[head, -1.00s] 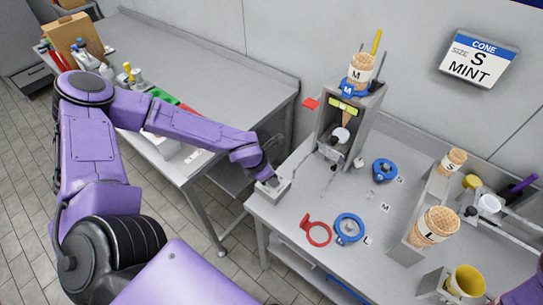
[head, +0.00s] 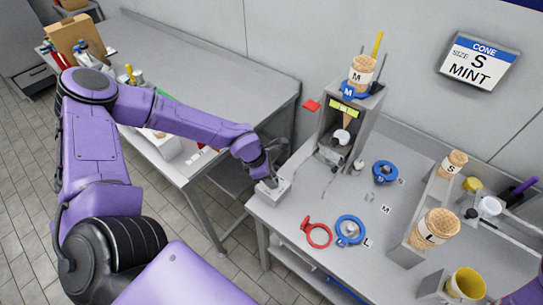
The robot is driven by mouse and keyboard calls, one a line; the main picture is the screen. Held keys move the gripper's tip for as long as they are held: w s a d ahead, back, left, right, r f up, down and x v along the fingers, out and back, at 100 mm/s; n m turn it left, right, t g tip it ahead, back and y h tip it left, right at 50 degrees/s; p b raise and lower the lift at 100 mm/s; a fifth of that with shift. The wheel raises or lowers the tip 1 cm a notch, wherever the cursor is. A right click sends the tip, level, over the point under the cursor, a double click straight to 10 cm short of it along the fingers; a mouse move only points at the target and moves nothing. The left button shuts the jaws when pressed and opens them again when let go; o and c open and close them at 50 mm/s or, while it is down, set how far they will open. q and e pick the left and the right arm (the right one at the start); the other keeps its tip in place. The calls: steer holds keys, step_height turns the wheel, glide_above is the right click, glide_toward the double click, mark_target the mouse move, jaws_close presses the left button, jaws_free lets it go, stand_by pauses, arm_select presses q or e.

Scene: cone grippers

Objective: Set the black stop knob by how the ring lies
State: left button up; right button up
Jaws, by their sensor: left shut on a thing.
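My left gripper (head: 268,176) points down over a small grey box (head: 273,192) at the table's left corner. It is shut on what seems to be the black stop knob on that box; the fingers mostly hide the knob. A red ring (head: 317,237) with a tab lies flat near the table's front edge. A blue ring (head: 350,230) lies beside it by the L label, and another blue ring (head: 384,172) lies by the S label. My right gripper is not in view.
The grey dispenser (head: 350,118) stands at the back. A wall sign (head: 480,60) reads cone, size S, mint. Cones marked S (head: 453,163) and L (head: 435,229) stand on a rack at right, near a yellow cup (head: 466,283). The table's left front is mostly clear.

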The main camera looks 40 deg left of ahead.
arm_select(q)
steer(key=o, duration=1)
steer(key=shift+o, duration=0.2)
steer(key=shift+a+r, duration=0.15)
steer(key=shift+r, duration=0.35)
steer(key=v, duration=0.9)
steer(key=shift+s+r, duration=0.2)
steer(key=shift+s, duration=0.1)
steer(key=shift+a+f, duration=0.1)
steer(key=shift+a, duration=0.1)
